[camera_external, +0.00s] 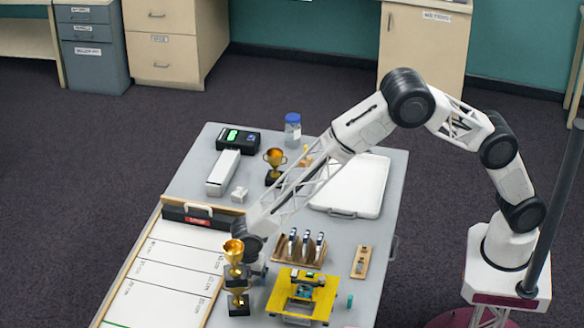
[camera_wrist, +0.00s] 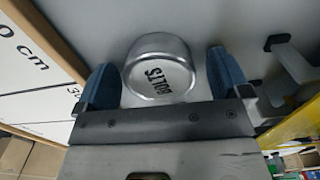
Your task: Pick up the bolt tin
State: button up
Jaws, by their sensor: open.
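The bolt tin (camera_wrist: 158,66) is a round silver tin marked "BOLTS". It shows in the wrist view between the two blue fingers of my gripper (camera_wrist: 160,68). The fingers are spread, one on each side of the tin, with a small gap visible at the right finger; whether the left finger touches it I cannot tell. In the external view my gripper (camera_external: 258,268) is low over the front of the grey table, beside gold trophies, and I cannot make out the tin there.
Two gold trophies (camera_external: 234,253) (camera_external: 238,300) stand close to the left of my gripper. To its right are a wooden rack (camera_external: 299,251) and a yellow frame (camera_external: 303,298). A measuring board (camera_external: 168,275) lies left. A white tray (camera_external: 352,187) lies farther back.

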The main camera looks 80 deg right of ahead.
dwell(0.4)
jog(key=c, duration=1)
jog(key=shift+r, duration=0.1)
jog(key=shift+c, duration=0.2)
jog(key=shift+r, duration=4.95)
